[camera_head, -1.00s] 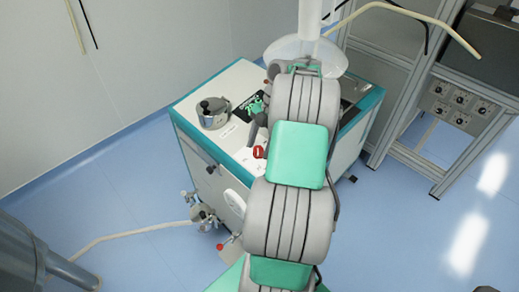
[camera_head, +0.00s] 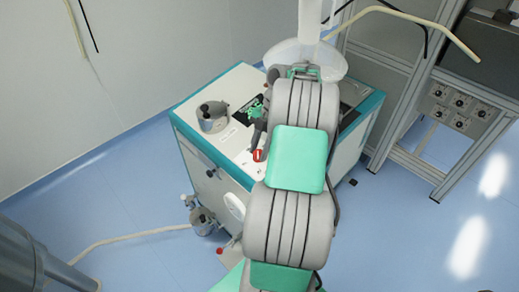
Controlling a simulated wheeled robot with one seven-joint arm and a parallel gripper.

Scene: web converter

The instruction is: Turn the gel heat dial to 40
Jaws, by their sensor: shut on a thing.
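The teal-edged white machine (camera_head: 228,80) stands ahead, with a light control panel on its front right top. My arm comes up from the bottom and bends over the machine. My gripper (camera_head: 254,146), small and dark grey, points down at the panel beside a red switch (camera_head: 257,155). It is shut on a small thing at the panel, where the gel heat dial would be. The dial itself, its marks and its setting are hidden behind the gripper and arm or too small to read.
A metal pot (camera_head: 213,117) sits on the machine's top left. A clear dome (camera_head: 305,58) is behind my arm. A grey rack (camera_head: 400,75) with a knob box (camera_head: 461,106) stands at right. Blue floor (camera_head: 120,190) is open at left.

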